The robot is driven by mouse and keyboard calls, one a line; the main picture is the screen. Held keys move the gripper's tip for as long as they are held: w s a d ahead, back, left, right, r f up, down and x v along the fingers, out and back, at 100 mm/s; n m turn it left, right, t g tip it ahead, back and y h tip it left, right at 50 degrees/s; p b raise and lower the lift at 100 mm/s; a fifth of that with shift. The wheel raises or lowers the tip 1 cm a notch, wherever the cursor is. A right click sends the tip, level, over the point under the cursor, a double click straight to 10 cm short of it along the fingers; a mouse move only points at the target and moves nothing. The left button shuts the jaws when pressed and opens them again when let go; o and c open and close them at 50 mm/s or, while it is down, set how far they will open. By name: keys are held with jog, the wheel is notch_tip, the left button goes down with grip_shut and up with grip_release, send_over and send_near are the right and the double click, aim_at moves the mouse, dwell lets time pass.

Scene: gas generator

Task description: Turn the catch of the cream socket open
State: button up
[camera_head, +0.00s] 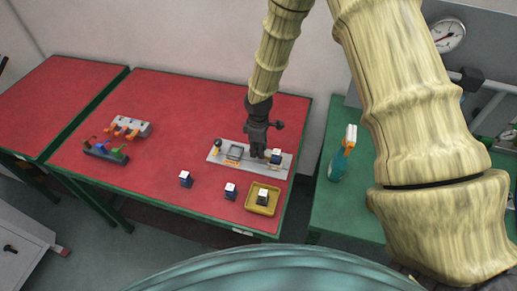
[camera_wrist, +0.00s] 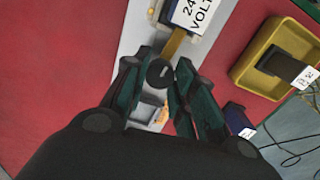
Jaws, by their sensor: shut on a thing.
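A long pale panel (camera_head: 225,160) lies on the red table, with fittings along it. At its right end a dark block with a white top (camera_head: 277,157) stands; in the wrist view its label (camera_wrist: 192,12) reads "24 VOLT". The catch appears to be a tan bar (camera_wrist: 174,44) running from this block to a dark round knob (camera_wrist: 160,74) with a pale mark. My gripper (camera_head: 257,153) points down at the panel. In the wrist view its fingers (camera_wrist: 162,64) are shut on the knob, one on each side.
A yellow tray (camera_head: 250,205) holding a dark block stands in front of the panel. Two small blocks (camera_head: 186,179) (camera_head: 230,191) stand left of it. Racks with coloured parts (camera_head: 106,151) (camera_head: 128,127) lie farther left. A spray bottle (camera_head: 341,158) stands on the green table.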

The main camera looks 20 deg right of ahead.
jog(key=m+b, duration=0.1)
jog(key=m, duration=0.3)
jog(key=shift+f, duration=0.1)
jog(key=m+b, duration=0.1)
jog(key=m, duration=0.3)
jog(key=m+b, duration=0.1)
jog(key=m, duration=0.3)
jog(key=shift+m, duration=2.3)
jog(key=o, duration=1)
jog(key=shift+o, duration=0.2)
notch_tip(320, 180, up, 12)
